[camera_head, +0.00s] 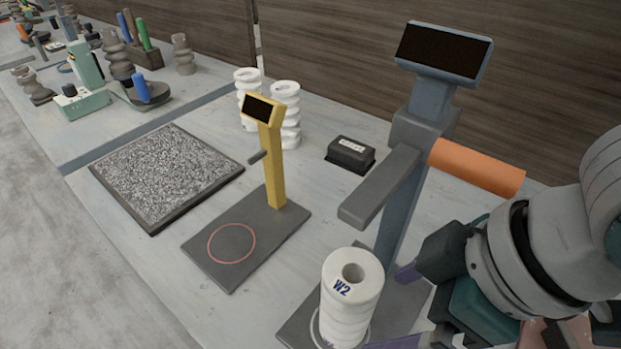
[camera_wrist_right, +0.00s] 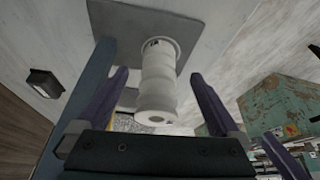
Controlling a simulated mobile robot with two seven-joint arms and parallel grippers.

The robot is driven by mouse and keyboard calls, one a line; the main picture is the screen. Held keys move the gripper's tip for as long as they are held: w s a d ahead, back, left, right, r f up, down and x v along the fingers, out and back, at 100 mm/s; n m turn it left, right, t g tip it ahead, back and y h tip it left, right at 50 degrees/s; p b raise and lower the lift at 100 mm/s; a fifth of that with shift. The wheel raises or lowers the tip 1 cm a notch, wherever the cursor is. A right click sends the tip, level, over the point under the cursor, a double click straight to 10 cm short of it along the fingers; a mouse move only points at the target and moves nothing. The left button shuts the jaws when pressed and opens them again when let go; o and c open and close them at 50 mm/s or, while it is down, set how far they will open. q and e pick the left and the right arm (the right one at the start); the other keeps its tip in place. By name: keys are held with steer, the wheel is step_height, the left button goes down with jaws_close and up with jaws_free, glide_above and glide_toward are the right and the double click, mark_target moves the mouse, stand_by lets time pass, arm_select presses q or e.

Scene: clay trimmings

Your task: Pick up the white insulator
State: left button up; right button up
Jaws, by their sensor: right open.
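A white ribbed insulator (camera_head: 350,295) marked "W2" stands upright on the dark base plate of a blue-grey stand (camera_head: 400,215), inside a pale ring. It also shows in the right wrist view (camera_wrist_right: 157,85), between the fingers. Two more white insulators (camera_head: 249,84) (camera_head: 285,112) stand farther back, behind a yellow stand. My right gripper (camera_head: 400,308) comes in from the right beside the W2 insulator. In the right wrist view my right gripper (camera_wrist_right: 158,80) is open, with one purple finger on each side of the insulator and visible gaps. My left gripper is out of view.
The blue-grey stand has a grey arm (camera_head: 380,187) above and behind the insulator, and an orange handle (camera_head: 476,167). The yellow stand (camera_head: 271,160), a small black box (camera_head: 350,154) and a speckled grey tray (camera_head: 168,172) stand to the left.

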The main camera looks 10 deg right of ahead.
mark_target(381, 286)
steer(key=shift+w+a+f, duration=0.15)
steer(key=shift+w+a, duration=1.05)
steer(key=b+x, duration=0.1)
steer(key=x, duration=0.3)
steer(key=shift+f, duration=0.4)
jaws_close()
steer(key=shift+r, duration=0.1)
